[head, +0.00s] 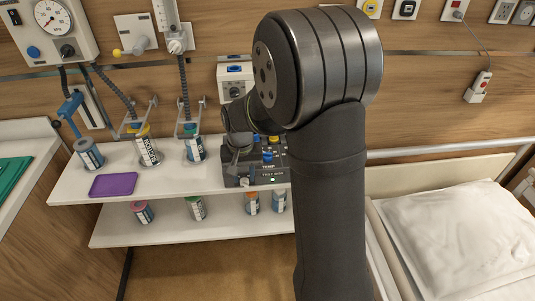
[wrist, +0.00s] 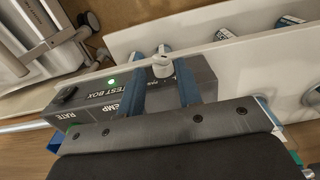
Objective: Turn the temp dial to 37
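The grey test box (head: 240,181) stands on the upper white shelf in the head view, partly hidden behind my arm. TEMP lettering and a lit green lamp show on it. In the wrist view the box (wrist: 140,85) carries the words TEST BOX, RATE and part of TEMP. A pale grey dial (wrist: 162,66) with a pointer-like top stands between the two blue fingers of my gripper (wrist: 168,78). The fingers flank the dial closely; I cannot tell whether they touch it. The dial's scale and setting are not readable.
Several labelled jars, one of them a blue-topped jar (head: 194,148), and a purple tray (head: 113,184) share the upper shelf (head: 160,178). More jars stand on the lower shelf (head: 165,231). A bed with a white pillow (head: 455,235) lies at right. Wall fittings hang behind.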

